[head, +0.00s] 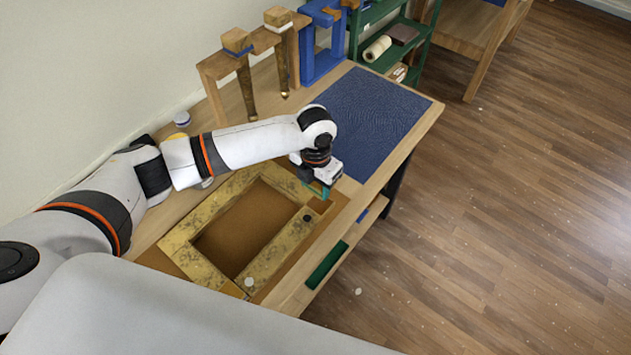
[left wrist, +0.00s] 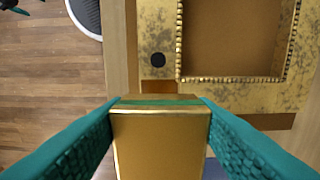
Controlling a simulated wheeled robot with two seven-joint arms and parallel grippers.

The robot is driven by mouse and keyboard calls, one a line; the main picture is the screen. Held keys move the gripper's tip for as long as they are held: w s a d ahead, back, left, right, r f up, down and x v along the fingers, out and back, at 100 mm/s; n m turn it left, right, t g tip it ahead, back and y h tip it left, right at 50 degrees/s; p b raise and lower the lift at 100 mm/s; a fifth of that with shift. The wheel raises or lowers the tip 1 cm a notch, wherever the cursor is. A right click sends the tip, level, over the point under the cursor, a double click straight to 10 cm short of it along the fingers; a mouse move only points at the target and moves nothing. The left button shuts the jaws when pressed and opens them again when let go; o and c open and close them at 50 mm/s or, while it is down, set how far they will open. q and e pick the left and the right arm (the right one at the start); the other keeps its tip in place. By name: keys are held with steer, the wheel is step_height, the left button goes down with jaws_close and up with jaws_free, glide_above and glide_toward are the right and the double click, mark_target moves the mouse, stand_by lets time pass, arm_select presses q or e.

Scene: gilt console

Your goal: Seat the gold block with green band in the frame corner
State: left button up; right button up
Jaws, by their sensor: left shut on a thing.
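The gold block with green band (left wrist: 160,140) is between the teal fingers of my left gripper (left wrist: 160,104), which is shut on it; the green band shows near its far end. In the head view my left gripper (head: 319,188) is at the right corner of the gilt frame (head: 188,232), and the block is hard to make out there. The frame also shows in the left wrist view (left wrist: 222,97). The bare brown corner gap (left wrist: 158,87) lies just beyond the block. I cannot tell the block's height above it. A small teal and dark part at the top left edge may be my right gripper (left wrist: 14,7).
A blue mat (head: 375,120) covers the bench's far part. Wooden stands (head: 240,80) holding tools and a blue stand (head: 320,45) line the wall side. A dark round spot (left wrist: 157,59) marks the frame beside the gap. A green shelf (head: 400,40) stands beyond.

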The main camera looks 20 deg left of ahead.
mark_target(315, 208)
arm_select(q)
steer(key=shift+f+b, duration=3.1)
steer(key=shift+f, duration=0.6)
steer(key=shift+f, duration=0.2)
steer(key=o, duration=1.1)
steer(key=shift+c, duration=0.2)
step_height(315, 208, up, 12)
steer(key=shift+r+b, duration=0.1)
steer(key=shift+b, duration=0.65)
